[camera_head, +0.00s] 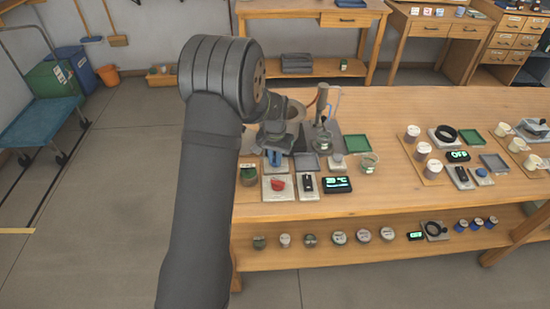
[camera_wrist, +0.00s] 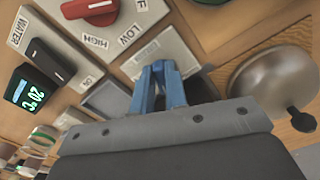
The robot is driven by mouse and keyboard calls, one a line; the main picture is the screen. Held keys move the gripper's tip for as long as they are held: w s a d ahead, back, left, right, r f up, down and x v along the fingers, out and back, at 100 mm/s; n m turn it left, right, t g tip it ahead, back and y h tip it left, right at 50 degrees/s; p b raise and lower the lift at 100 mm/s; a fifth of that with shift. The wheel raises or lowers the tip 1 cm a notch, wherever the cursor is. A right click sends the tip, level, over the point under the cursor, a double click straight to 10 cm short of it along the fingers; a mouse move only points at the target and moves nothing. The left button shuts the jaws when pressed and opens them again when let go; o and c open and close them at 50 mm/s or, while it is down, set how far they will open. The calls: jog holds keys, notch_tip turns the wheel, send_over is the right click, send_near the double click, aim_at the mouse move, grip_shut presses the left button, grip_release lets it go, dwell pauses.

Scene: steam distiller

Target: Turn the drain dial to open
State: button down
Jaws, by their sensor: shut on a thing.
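My gripper (camera_head: 273,160) has blue fingers, reaching down to the bench behind the red dial. In the wrist view, my gripper (camera_wrist: 160,74) has its fingertips close together at a pale labelled plate (camera_wrist: 145,53). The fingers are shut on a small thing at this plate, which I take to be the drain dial. The fingers hide it, so its angle cannot be told. The label is too blurred to read. The red dial (camera_wrist: 90,8) on the neighbouring plate, marked LOW and HIGH, is apart from the fingers; it also shows in the head view (camera_head: 277,184).
A black switch (camera_wrist: 50,60) marked WATER and a green-lit display (camera_head: 337,184) stand close by. A rounded metal vessel (camera_wrist: 280,80) is right of the fingers in the wrist view. A green tray (camera_head: 357,142) lies farther right on the bench (camera_head: 385,205).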

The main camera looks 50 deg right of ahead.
jog(key=shift+m, duration=0.7)
jog(key=c, duration=1.4)
grip_release()
jog(key=shift+c, duration=0.2)
notch_tip(320, 180, up, 18)
jog(key=shift+f, duration=0.25)
notch_tip(320, 180, down, 18)
jog(key=shift+r, duration=0.2)
jog(key=shift+r, duration=0.1)
